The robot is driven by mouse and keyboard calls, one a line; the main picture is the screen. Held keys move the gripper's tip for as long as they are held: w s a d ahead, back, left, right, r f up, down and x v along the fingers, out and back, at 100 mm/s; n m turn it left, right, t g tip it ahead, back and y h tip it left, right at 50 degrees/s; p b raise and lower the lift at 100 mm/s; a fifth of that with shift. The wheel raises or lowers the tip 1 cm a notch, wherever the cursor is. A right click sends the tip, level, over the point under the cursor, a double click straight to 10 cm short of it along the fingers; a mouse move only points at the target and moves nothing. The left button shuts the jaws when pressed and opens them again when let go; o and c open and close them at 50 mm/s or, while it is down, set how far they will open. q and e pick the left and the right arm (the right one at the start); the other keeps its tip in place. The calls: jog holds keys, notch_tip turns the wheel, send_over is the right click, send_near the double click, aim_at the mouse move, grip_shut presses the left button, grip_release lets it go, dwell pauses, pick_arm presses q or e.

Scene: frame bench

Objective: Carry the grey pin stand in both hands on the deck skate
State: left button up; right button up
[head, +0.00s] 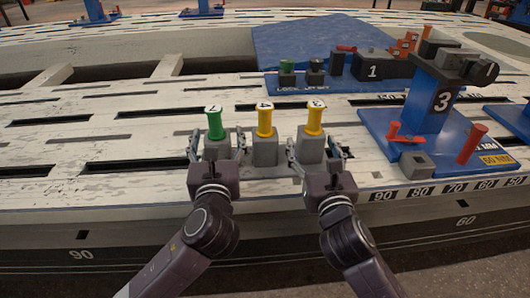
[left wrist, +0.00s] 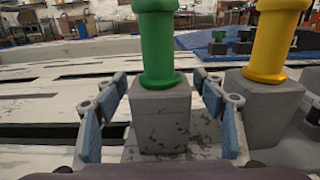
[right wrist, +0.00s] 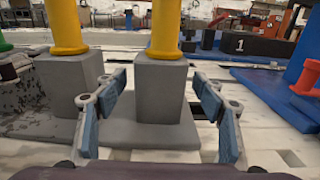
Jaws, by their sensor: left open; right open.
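The grey pin stand (head: 265,152) stands on the pale slotted deck, with three grey blocks on one base. A green pin (head: 215,124) sits in the left block and yellow pins (head: 264,123) and (head: 314,120) in the middle and right blocks. My left gripper (head: 209,152) is open, its fingers either side of the left block (left wrist: 160,115), with gaps showing in the left wrist view. My right gripper (head: 316,152) is open, its fingers either side of the right block (right wrist: 160,90), also with gaps. The deck skate cannot be clearly made out.
A blue fixture marked 3 (head: 432,115) with red pegs stands close on the right. A blue plate (head: 345,82) with several small parts lies behind the stand. Dark slots (head: 135,166) cut the deck at left, which is otherwise clear.

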pick_arm(q)
jog(key=shift+w, duration=0.3)
pick_arm(e)
jog(key=shift+w, duration=0.3)
pick_arm(q)
grip_shut()
pick_arm(e)
grip_shut()
pick_arm(q)
jog(key=shift+a+r, duration=0.1)
jog(key=shift+r, duration=0.3)
pick_arm(e)
jog(key=shift+r, duration=0.45)
